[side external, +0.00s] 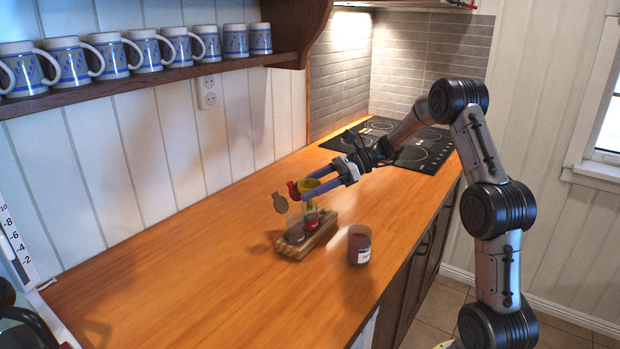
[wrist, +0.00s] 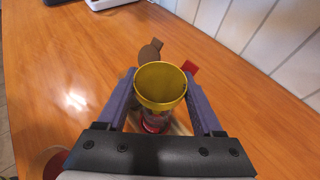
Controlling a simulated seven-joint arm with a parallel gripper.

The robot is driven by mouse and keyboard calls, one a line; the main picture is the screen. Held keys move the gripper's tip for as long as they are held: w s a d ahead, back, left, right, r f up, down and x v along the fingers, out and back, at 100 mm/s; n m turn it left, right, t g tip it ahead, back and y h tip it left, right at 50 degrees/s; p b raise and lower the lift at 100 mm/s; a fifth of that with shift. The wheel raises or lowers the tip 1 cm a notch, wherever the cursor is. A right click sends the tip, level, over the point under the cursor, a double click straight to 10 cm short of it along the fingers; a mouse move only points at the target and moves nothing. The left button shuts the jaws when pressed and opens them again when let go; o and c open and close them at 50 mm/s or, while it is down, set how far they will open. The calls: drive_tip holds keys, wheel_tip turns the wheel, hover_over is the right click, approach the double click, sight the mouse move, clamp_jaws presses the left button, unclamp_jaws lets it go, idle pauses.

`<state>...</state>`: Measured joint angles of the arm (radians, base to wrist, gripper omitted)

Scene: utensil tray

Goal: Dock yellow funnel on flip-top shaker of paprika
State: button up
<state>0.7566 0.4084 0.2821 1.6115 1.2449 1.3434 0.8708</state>
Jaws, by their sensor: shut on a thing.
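My gripper (side external: 306,192) is shut on the yellow funnel (side external: 309,183), holding it upright above the wooden rack (side external: 318,240). In the wrist view the funnel (wrist: 160,84) sits between the two fingers, its wide mouth facing the camera. Small clear shakers (side external: 296,232) stand in the rack with flip-top lids raised: one grey-brown lid (side external: 277,207) and one red lid (side external: 293,190). The funnel is over the shaker on the red-lid side; its spout is hard to see, so I cannot tell whether it touches the opening. Which shaker is the paprika cannot be read.
A jar of dark red contents (side external: 359,246) with a white label stands on the counter right of the rack, near the front edge. A black hob (side external: 410,150) lies behind. Mugs (side external: 110,55) line a wall shelf. The counter left of the rack is clear.

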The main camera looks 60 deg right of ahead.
drive_tip(key=shift+f, duration=0.95)
drive_tip(key=shift+s+f, duration=0.2)
drive_tip(key=shift+f, duration=0.1)
drive_tip(key=shift+r, duration=0.15)
idle(0.7)
drive_tip(key=shift+w+r, duration=0.1)
drive_tip(key=shift+r, duration=0.85)
drive_tip(key=shift+f, duration=1.1)
idle(0.8)
drive_tip(key=shift+r, duration=0.25)
drive_tip(key=shift+r, duration=0.7)
idle(0.4)
